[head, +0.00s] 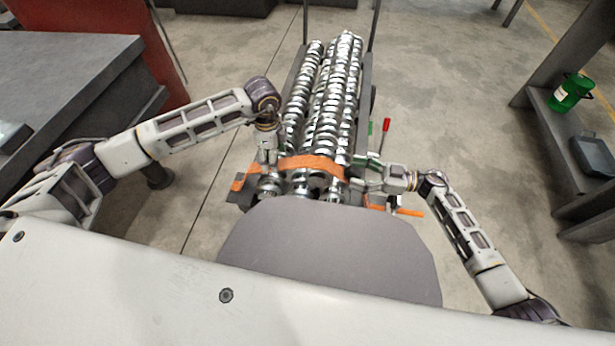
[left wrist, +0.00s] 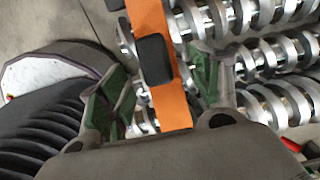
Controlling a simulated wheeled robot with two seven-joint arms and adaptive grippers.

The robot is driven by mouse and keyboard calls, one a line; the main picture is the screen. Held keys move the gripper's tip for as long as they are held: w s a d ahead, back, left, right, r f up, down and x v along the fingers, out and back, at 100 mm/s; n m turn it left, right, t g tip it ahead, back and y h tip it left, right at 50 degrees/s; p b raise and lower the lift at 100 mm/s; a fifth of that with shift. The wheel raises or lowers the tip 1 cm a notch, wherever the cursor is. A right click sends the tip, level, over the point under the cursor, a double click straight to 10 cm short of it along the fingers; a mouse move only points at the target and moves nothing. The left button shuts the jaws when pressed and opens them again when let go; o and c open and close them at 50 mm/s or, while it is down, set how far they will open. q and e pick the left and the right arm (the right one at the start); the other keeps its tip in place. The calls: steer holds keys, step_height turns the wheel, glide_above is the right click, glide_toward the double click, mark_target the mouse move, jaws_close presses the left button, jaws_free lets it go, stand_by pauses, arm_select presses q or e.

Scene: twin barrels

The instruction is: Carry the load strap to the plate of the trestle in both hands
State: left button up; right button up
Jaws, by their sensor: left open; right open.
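The orange load strap (head: 312,163) lies across the near end of a bundle of shiny metal shafts. Its black buckle shows in the left wrist view, where the strap (left wrist: 172,105) runs between my two green-padded fingers. My left gripper (head: 268,158) points down at the strap's left part; its fingers stand apart on either side of the strap, without closing on it. My right gripper (head: 362,172) is open, beside the strap's right end, with its fingers pointing left. Whether it touches the strap cannot be told. I cannot make out the trestle's plate with certainty.
Several crank-like shafts (head: 325,95) lie lengthwise on a dark carrier. A red-handled lever (head: 386,126) stands at its right. A grey bench (head: 70,70) is at the left. A shelf at the right holds a green container (head: 570,93).

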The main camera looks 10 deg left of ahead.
mark_target(345, 171)
arm_select(q)
steer(key=shift+f, duration=2.35)
arm_select(e)
steer(key=shift+a, duration=2.35)
arm_select(q)
jaws_close()
arm_select(e)
jaws_close()
